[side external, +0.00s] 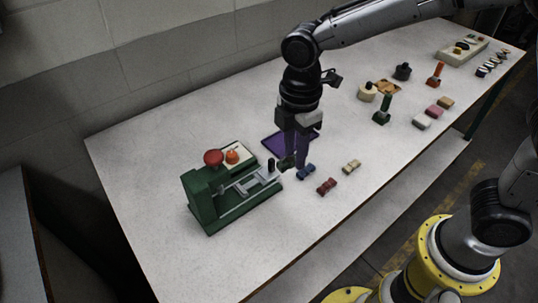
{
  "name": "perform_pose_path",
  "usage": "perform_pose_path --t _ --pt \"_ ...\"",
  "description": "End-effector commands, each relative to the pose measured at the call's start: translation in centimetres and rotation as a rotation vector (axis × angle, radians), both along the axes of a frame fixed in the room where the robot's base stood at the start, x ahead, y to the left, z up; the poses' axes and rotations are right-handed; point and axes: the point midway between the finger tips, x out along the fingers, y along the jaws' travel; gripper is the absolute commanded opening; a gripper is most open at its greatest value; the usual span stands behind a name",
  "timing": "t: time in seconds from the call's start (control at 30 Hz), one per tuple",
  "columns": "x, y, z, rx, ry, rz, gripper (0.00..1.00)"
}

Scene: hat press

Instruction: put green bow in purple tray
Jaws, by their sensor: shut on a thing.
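My gripper (291,162) points down over the middle of the table, just right of the green press. It is shut on a small dark green bow (286,163), which shows at its fingertips and is partly covered by the fingers. The flat purple tray (272,143) lies on the table behind the gripper, partly hidden by it. The bow appears in front of the tray in this view; its exact height above the table I cannot tell.
The green press (207,205) with a red knob (213,158) stands left. Blue (307,172), red (327,186) and cream (351,167) bows lie right of the gripper. A green-handled stamp (383,110), pale and pink blocks (433,111) and other items stand farther right. The front left table is clear.

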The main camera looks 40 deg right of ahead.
Motion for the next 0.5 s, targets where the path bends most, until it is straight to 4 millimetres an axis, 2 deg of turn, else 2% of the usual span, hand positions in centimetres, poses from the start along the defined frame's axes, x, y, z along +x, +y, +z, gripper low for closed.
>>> perform_pose_path --t 0.03,0.2,0.37,0.5 --pt "-0.9 -0.5 0.5 0.001 -0.002 0.0 0.0" --pt "-2.9 -1.5 1.5 0.001 -0.002 0.0 0.0" --pt "-3.9 -1.9 1.9 0.0 0.0 0.016 0.0" --pt "-4.0 -2.0 2.1 0.002 -0.005 0.103 0.0"
